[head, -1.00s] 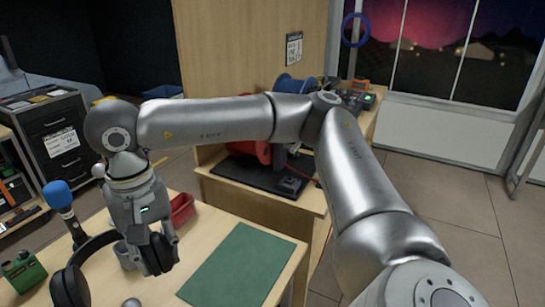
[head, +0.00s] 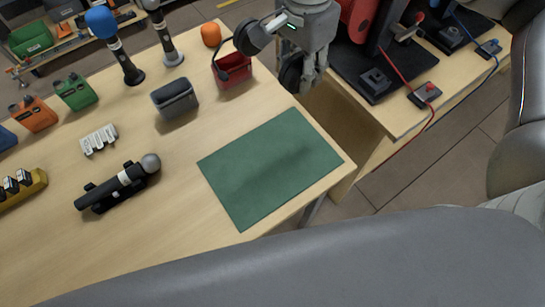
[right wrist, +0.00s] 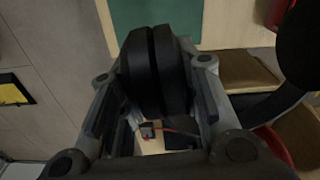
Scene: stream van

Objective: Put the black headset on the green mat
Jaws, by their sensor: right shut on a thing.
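The black headset (head: 250,38) hangs from my right gripper (head: 303,78), near the far right edge of the table in the head view. My right gripper is shut on one ear cup; the other cup hangs out to the left. In the right wrist view the gripped cup (right wrist: 155,75) sits between the fingers. The flat green mat (head: 265,170) lies bare at the table's right corner, nearer to me than the headset. Part of it also shows at the top of the right wrist view (right wrist: 160,14). My left gripper is out of view.
A red bin (head: 233,74) stands close behind the hanging headset. A dark grey box (head: 174,98), a microphone on a holder (head: 118,186) and a white charger strip (head: 99,139) lie left of the mat. A side bench (head: 395,118) with equipment adjoins on the right.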

